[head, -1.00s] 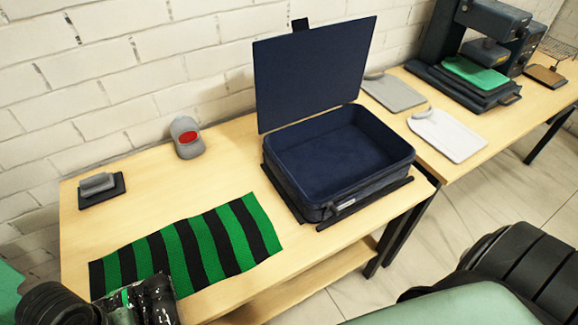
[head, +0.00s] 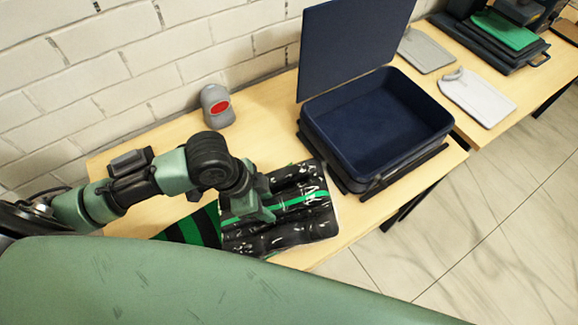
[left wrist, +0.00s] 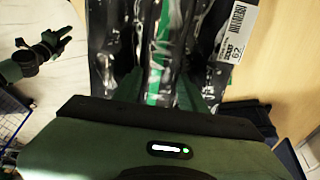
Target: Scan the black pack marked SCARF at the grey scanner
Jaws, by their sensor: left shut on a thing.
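The black glossy pack (head: 300,226) with a green stripe is held over the front of the table, in front of the suitcase. My left gripper (head: 262,205) is shut on it near its left part. The left wrist view shows the pack (left wrist: 187,75) between the fingers, with a white barcode label (left wrist: 235,28) on its right side; I cannot read its marking clearly. The grey scanner (head: 216,112) with a red oval face stands at the back by the wall, apart from the pack. My right gripper (left wrist: 58,40) shows small at the left of the left wrist view; its jaws are unclear.
A green and black striped cloth (head: 192,236) lies flat, partly hidden by the pack and my arm. An open navy suitcase (head: 345,160) stands to the right. A dark block (head: 130,161) lies at the left. A white board (head: 478,99) is on the far table.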

